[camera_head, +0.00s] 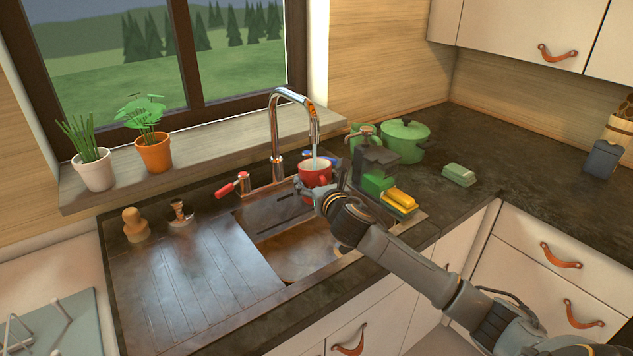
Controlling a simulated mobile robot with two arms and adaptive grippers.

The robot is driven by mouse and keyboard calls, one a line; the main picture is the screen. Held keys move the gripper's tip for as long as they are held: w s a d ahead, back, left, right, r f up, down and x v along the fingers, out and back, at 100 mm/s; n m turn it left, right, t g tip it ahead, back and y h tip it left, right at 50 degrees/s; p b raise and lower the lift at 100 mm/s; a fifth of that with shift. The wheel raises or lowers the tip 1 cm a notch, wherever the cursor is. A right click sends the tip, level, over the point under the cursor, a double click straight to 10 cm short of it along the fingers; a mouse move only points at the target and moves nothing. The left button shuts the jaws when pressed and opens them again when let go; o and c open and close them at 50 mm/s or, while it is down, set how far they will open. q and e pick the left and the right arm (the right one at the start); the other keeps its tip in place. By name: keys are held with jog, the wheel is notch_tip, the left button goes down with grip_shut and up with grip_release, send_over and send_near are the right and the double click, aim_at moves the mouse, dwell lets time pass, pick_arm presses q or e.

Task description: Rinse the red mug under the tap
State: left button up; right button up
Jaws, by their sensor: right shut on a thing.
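The red mug (316,171) is held over the sink (286,262), under the spout of the chrome tap (313,128). A thin stream of water runs from the spout towards the mug's opening. My right gripper (314,194) is shut on the mug from the near side and partly hides it. The mug looks about upright. The tap's red lever (228,189) stands left of the spout's base. My left gripper is not in view.
Right of the sink stand a dark caddy (374,160) and green and yellow sponges (398,199). A green pot (405,139) is behind them. Left of the sink are a bare drainboard (190,280) and a wooden-handled brush (135,224). Potted plants stand on the windowsill.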

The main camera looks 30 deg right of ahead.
jog(key=shift+d+r+p, duration=0.15)
jog(key=shift+d+p, duration=0.15)
jog(key=shift+d, duration=0.2)
jog(key=shift+s, duration=0.2)
jog(key=s+p, duration=0.2)
jog(key=s, duration=0.5)
jog(key=shift+a+p, duration=0.2)
jog(key=shift+p, duration=0.1)
jog(key=shift+d, duration=0.1)
